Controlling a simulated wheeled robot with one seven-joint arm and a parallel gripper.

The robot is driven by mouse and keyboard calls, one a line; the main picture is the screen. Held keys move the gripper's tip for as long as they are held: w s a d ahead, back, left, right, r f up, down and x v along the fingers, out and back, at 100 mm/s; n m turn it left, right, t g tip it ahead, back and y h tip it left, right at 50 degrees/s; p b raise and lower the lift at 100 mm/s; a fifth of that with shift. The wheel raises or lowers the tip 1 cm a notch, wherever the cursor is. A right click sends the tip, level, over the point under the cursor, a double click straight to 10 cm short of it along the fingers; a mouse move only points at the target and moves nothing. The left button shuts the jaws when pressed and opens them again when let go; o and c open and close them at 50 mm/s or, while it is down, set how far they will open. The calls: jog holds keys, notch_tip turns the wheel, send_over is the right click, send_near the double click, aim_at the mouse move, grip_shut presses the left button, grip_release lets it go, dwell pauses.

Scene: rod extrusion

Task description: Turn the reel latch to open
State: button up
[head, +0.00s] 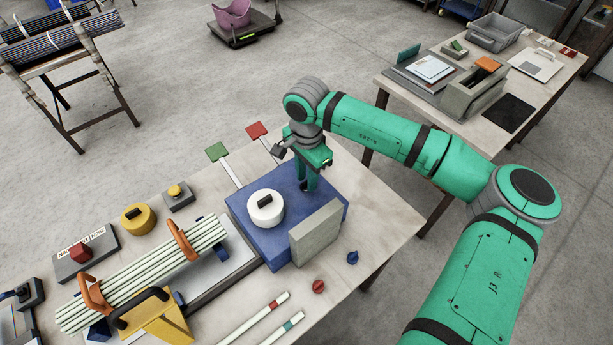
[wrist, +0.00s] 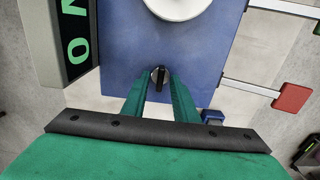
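A blue box (head: 245,228) stands on the workbench. A white round part with a black bar on top (head: 265,208) sits on it, and its edge shows in the wrist view (wrist: 178,8). A small black knob with a pale line (wrist: 158,77), which looks like the latch, is on the blue surface near its edge. My gripper (head: 309,187) points down over the box's far right part. In the wrist view its green fingers (wrist: 161,78) stand on either side of the knob, with narrow gaps showing. Whether they touch it lower down is unclear.
A grey block (head: 316,233) with a green display stands close to the gripper. Green (head: 217,151) and red (head: 257,131) paddles stick out behind the box. Pale rods (head: 150,275) lie in orange clamps at left. Small red (head: 318,287) and blue (head: 352,257) knobs are at right.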

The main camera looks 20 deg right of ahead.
jog(key=shift+f, duration=0.15)
jog(key=shift+d, duration=0.1)
jog(key=shift+c, duration=0.4)
jog(key=shift+w, duration=0.15)
grip_shut()
